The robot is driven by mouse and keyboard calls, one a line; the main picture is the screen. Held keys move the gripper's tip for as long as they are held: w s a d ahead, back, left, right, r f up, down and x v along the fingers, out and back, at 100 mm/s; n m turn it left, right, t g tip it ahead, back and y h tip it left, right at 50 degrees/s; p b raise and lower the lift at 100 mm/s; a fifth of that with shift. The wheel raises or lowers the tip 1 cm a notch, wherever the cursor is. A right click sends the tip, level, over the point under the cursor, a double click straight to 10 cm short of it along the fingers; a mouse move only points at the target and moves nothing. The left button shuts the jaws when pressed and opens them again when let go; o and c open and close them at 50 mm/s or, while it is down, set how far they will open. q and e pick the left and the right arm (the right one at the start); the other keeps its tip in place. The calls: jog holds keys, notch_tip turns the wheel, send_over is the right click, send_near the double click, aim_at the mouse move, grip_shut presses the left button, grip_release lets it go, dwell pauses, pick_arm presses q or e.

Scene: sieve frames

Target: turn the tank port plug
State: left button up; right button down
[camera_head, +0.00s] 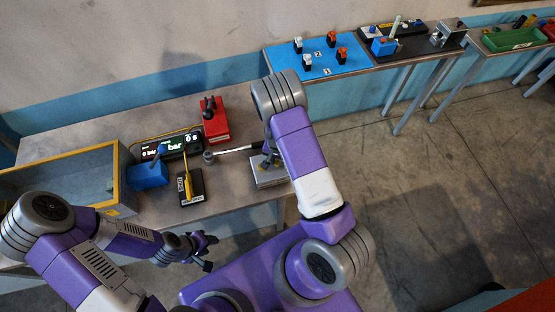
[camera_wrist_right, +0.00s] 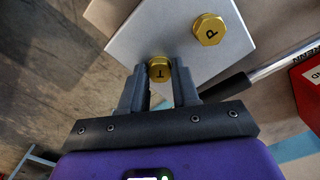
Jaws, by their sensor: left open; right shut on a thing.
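The tank port plug (camera_wrist_right: 159,71), a brass hex marked T, sits on a grey metal block (camera_wrist_right: 150,30). My right gripper (camera_wrist_right: 161,77) is shut on this plug, with one finger on each side of it. A second brass plug (camera_wrist_right: 209,29) marked P stands apart on the same block. In the head view the block (camera_head: 270,181) is at the right front of the table, partly hidden by my right arm. My left gripper (camera_head: 207,248) is open and empty, in front of the table edge, away from the block.
A long-handled wrench (camera_head: 235,150) lies just left of the block. A red box (camera_head: 215,121), a display (camera_head: 171,146), a blue device (camera_head: 147,176) and a black stand (camera_head: 190,187) are further left. A yellow-rimmed glass case (camera_head: 70,165) fills the table's left end.

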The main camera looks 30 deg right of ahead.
aim_at(278, 162)
jog(key=m, duration=0.4)
jog(key=shift+m, duration=0.4)
jog(key=m, duration=0.4)
jog(key=shift+m+p, duration=0.3)
jog(key=shift+p, duration=0.1)
jog(key=c, duration=0.8)
grip_release()
notch_tip(278, 162, up, 8)
jog(key=shift+f+p, duration=0.15)
jog(key=shift+p, duration=0.2)
